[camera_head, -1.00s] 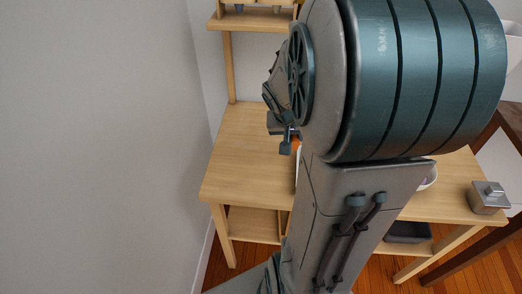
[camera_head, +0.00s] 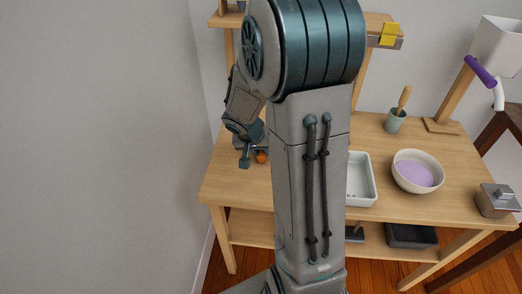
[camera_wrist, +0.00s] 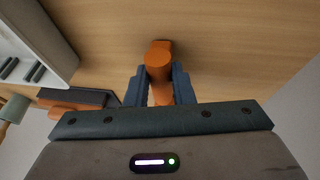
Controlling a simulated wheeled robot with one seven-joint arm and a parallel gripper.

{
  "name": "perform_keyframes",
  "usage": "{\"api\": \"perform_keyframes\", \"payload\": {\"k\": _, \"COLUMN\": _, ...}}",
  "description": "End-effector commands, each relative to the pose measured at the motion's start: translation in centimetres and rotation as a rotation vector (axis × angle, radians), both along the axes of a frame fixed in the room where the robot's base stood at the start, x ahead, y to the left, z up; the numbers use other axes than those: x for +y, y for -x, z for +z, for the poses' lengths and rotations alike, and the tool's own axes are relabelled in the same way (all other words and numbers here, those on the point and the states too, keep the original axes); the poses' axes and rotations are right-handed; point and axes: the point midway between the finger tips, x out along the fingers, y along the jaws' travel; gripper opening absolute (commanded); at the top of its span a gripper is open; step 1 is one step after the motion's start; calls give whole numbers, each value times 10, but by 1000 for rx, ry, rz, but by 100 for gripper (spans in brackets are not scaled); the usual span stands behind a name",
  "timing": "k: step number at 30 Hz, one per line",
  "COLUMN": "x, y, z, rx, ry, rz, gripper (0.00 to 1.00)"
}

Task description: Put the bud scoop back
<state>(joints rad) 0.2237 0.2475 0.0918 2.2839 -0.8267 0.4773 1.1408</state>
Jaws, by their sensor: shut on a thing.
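A white tray (camera_head: 361,180) and a bowl of purple liquid (camera_head: 418,171) stand right of my arm. Behind are a green cup (camera_head: 395,122) with a wooden-handled tool and a lamp-like stand (camera_head: 450,98). A grey box (camera_head: 495,201) is at the right edge. Another orange item (camera_wrist: 72,108) lies left.

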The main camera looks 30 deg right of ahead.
Motion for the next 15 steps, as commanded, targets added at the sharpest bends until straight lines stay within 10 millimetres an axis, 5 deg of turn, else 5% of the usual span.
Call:
{"api": "perform_keyframes", "payload": {"k": 9, "x": 0, "y": 0, "z": -3, "rx": -1, "ry": 1, "rz": 0, "gripper": 0}}
{"api": "perform_keyframes", "payload": {"k": 10, "x": 0, "y": 0, "z": -2, "rx": 0, "ry": 1, "rz": 1, "gripper": 27}}
{"api": "perform_keyframes", "payload": {"k": 12, "x": 0, "y": 0, "z": -1, "rx": 0, "ry": 1, "rz": 1, "gripper": 43}}
{"api": "perform_keyframes", "payload": {"k": 15, "x": 0, "y": 0, "z": -1, "rx": 0, "ry": 1, "rz": 1, "gripper": 43}}
